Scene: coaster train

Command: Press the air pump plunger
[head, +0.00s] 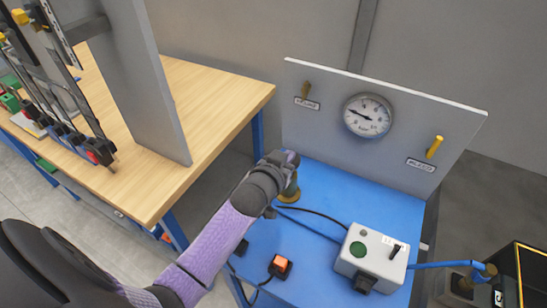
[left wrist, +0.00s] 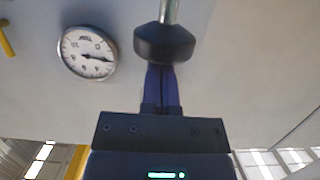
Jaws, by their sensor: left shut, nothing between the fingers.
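The air pump (head: 291,190) is a small olive-brass cylinder standing on the blue bench top in the head view. My left gripper (head: 285,165) is right at its top and hides the upper part. In the left wrist view, the plunger's black knob (left wrist: 165,42) sits on a shiny metal rod (left wrist: 168,10). The blue fingers of my left gripper (left wrist: 161,70) are shut together, with nothing between them. Their tips are at the knob's face; I cannot tell for sure whether they touch. My right gripper is out of view.
A white control box (head: 371,257) and an orange switch (head: 280,264) stand on the blue bench (head: 320,190). A wooden table (head: 215,100) is left.

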